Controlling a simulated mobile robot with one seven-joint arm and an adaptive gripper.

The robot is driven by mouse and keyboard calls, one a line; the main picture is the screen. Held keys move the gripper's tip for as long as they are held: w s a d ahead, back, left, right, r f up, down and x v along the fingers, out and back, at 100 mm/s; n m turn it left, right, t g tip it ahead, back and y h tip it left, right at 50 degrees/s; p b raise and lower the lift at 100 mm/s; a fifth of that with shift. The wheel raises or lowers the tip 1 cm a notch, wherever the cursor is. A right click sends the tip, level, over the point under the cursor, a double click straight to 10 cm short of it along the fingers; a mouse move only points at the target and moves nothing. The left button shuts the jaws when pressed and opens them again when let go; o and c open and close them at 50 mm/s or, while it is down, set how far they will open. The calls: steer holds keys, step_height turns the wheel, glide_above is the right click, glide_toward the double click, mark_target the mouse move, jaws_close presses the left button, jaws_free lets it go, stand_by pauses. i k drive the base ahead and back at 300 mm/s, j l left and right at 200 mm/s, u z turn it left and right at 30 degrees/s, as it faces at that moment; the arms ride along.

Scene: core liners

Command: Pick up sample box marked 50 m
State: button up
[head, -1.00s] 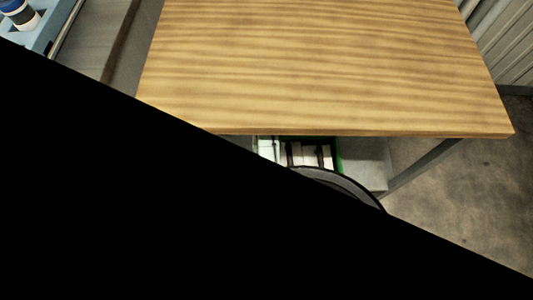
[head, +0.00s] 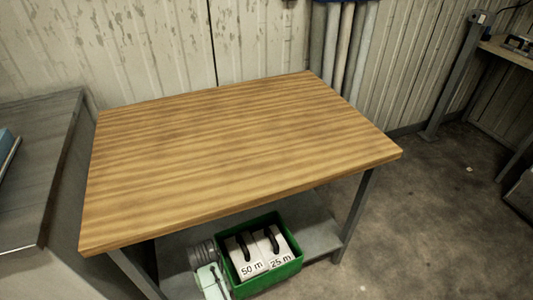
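The white sample box marked 50 m (head: 249,269) stands in a green crate (head: 289,272) on the low shelf under the wooden table, in the head view. It has a black handle on top. A second white box marked 25 m (head: 280,262) stands close beside it on the right, also with a black handle. The crate's lower part is cut off from clear view by the angle. My gripper is not in view.
The wooden tabletop (head: 240,150) is bare and overhangs the shelf (head: 318,238). Left of the crate are a pale green object (head: 211,281) and grey round items (head: 203,253). A table leg (head: 354,215) stands right of the crate. The floor (head: 420,230) at right is mostly clear.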

mark_target(247, 259)
steer(key=k, duration=1.05)
